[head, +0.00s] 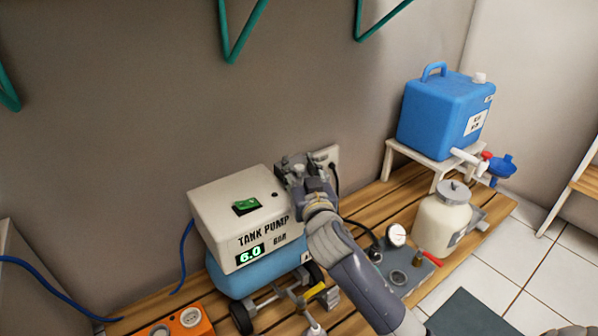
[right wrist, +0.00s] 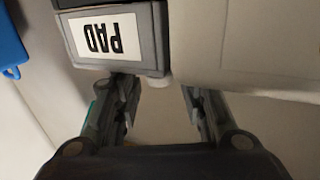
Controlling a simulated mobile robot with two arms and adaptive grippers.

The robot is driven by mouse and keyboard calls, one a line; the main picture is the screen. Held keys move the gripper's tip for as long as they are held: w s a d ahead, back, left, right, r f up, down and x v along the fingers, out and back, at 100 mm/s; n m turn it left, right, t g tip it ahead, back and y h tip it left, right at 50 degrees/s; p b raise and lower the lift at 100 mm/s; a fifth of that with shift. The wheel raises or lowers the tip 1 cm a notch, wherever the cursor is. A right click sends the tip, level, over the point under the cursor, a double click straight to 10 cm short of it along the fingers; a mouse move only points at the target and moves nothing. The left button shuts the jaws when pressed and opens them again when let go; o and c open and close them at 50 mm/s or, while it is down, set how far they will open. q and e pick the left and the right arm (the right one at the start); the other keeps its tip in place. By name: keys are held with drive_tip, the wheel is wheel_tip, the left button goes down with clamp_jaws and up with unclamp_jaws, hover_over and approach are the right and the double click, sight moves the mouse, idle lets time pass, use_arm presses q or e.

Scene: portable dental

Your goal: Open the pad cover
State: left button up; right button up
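The pad cover (right wrist: 155,38), a grey piece with a white PAD label that reads upside down, is at the top left of the right wrist view. It looks closed. My right gripper (right wrist: 160,97) is open, with nothing between its fingers. Its left fingertip is just below the cover's lower edge in that view; I cannot tell whether they touch. In the head view my right gripper (head: 296,172) is at the right end of the tank pump box (head: 215,202), near the wall, and hides most of the cover there. My left gripper is not in view.
A wall outlet (head: 328,157) with a black cable is just behind my right gripper. A blue jug (head: 440,115) on a white stand, a cream canister (head: 440,225) and a gauge (head: 396,235) stand to the right. An orange box (head: 178,324) is at the front left.

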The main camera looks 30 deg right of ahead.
drive_tip(key=shift+w+d, duration=0.1)
drive_tip(key=shift+w, duration=0.3)
clamp_jaws()
